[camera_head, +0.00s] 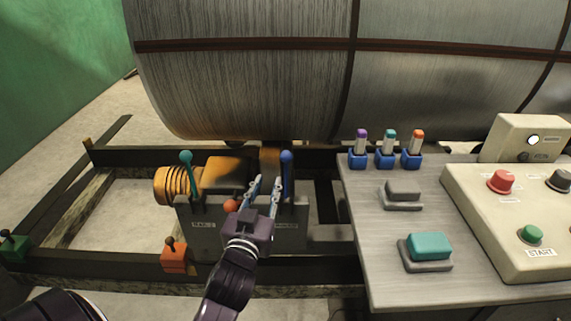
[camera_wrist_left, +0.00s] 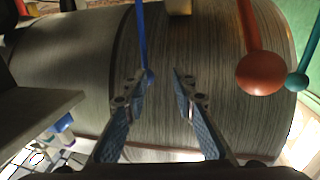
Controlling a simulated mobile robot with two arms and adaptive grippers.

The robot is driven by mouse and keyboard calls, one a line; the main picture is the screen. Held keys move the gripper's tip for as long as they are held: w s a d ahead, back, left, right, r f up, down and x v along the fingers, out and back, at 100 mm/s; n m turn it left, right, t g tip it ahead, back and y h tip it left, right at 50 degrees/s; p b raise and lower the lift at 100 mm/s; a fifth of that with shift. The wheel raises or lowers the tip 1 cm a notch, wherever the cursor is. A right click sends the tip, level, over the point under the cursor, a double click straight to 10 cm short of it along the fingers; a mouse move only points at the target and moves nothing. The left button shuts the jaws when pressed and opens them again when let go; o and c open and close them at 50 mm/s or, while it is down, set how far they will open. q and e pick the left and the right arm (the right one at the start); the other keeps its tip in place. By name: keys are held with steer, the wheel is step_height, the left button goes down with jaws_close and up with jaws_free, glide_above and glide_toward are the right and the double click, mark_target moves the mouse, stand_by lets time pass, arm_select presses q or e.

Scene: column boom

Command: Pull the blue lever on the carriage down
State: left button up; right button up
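The blue lever (camera_head: 287,172) stands upright on the grey carriage box (camera_head: 205,236), with its rounded knob at the top. My left gripper (camera_head: 267,186) is open and empty, just left of the blue lever in the head view. In the left wrist view the blue lever (camera_wrist_left: 143,36) hangs from the top edge, its knob beside the tip of the left-hand finger. The space between the open fingers (camera_wrist_left: 160,84) is empty there. I cannot tell whether finger and lever touch. My right gripper is not in view.
A teal lever (camera_head: 187,172) and an orange-red knobbed lever (camera_head: 230,206) stand on the same box, left of the blue one. A large metal drum (camera_head: 250,80) lies behind. A console table (camera_head: 385,285) with buttons is at right.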

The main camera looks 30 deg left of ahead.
arm_select(q)
step_height(320, 180, up, 10)
stand_by(0.6)
